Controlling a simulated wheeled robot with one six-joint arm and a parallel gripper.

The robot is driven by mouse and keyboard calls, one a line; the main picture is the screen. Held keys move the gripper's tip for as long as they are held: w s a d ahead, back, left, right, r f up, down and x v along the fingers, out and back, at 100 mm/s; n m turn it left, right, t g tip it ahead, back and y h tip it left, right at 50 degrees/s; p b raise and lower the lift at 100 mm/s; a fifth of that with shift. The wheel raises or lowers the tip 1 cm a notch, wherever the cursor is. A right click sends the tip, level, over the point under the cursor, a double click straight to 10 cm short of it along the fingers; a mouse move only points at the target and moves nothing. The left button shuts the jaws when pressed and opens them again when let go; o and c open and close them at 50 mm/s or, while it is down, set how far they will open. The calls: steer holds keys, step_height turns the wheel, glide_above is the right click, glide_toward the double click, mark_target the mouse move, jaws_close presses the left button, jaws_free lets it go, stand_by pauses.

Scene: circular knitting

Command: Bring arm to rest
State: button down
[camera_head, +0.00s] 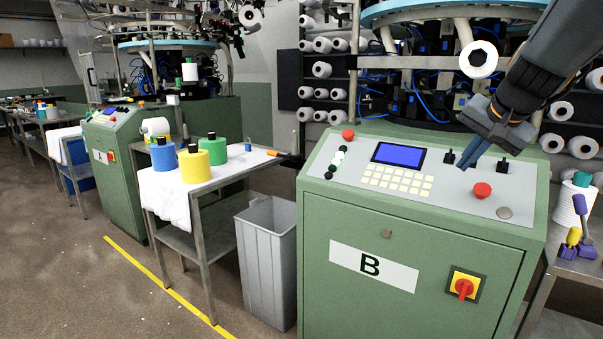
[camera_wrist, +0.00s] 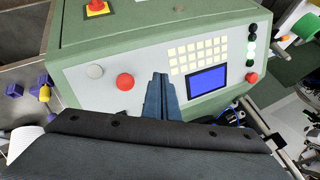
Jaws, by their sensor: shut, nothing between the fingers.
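My gripper (camera_head: 468,152) hangs in front of the control panel of machine B (camera_head: 410,190), pointing down and to the left in the head view. Its blue-grey fingers are together and hold nothing. In the wrist view the gripper (camera_wrist: 160,78) shows over the panel, between the red button (camera_wrist: 125,82) and the keypad. My arm reaches in from the upper right of the head view. The fingertips appear close to the panel beside a black switch; I cannot tell whether they touch it.
A table (camera_head: 190,187) with blue, yellow and green cones stands left of machine B, a grey bin (camera_head: 268,262) between them. A side table at right holds a white cone (camera_head: 572,203) and purple and yellow tools. Machine A (camera_head: 112,150) stands farther back. Yarn racks are behind my arm.

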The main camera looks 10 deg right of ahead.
steer(key=s+a+f+n+g+y, duration=0.1)
steer(key=s+a+f+n+g, duration=0.15)
steer(key=a+f, duration=0.6)
steer(key=s+a+f+n+g+p, duration=0.1)
steer(key=s+a+f+n+g, duration=0.1)
steer(key=s+a+f+n, duration=0.2)
steer(key=s+a+f+n+g+p, duration=0.1)
steer(key=s+a+f+n+g, duration=0.2)
steer(key=s+a+f, duration=0.7)
steer(key=s+a+n, duration=0.1)
steer(key=s+a, duration=0.1)
steer(key=s, duration=0.3)
steer(key=shift+f, duration=0.2)
steer(key=shift+s, duration=0.1)
